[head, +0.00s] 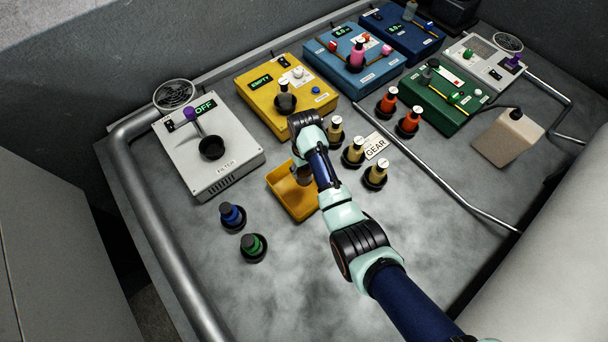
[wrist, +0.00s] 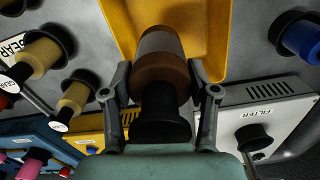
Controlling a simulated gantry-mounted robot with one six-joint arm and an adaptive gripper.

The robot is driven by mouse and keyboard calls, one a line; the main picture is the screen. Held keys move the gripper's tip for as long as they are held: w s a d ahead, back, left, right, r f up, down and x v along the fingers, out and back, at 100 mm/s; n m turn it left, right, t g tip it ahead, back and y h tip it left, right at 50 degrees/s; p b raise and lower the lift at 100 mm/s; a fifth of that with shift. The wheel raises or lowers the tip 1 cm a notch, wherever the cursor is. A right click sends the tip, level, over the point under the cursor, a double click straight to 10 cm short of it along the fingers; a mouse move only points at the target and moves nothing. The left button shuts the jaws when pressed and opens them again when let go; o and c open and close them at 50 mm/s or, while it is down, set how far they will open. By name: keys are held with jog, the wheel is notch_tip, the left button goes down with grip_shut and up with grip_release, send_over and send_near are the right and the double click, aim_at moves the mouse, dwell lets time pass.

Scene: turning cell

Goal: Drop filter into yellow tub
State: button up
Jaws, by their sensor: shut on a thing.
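The filter (wrist: 160,48) is a brown and grey cylinder with a black knob-like end. My gripper (wrist: 163,84) is shut on it, with one finger on each side. In the head view the filter (head: 303,175) shows just left of my wrist, over the yellow tub. The yellow tub (head: 281,193) is a small open tray on the grey table, partly hidden by my arm. In the wrist view the tub (wrist: 215,30) lies beyond the filter. I cannot tell whether the filter touches the tub.
A white box marked FILTER (head: 210,155) stands left of the tub, and a yellow box (head: 262,103) behind it. Tan capped parts (head: 354,152) stand close to the right. Blue (head: 232,216) and green (head: 253,246) parts stand front left.

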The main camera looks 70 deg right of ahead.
jog(key=shift+w+f, duration=0.15)
jog(key=shift+f, duration=0.15)
notch_tip(320, 180, down, 6)
jog(key=b, duration=0.7)
jog(key=shift+r, duration=0.3)
jog(key=o, duration=1.4)
notch_tip(320, 180, up, 8)
jog(key=shift+f, duration=0.2)
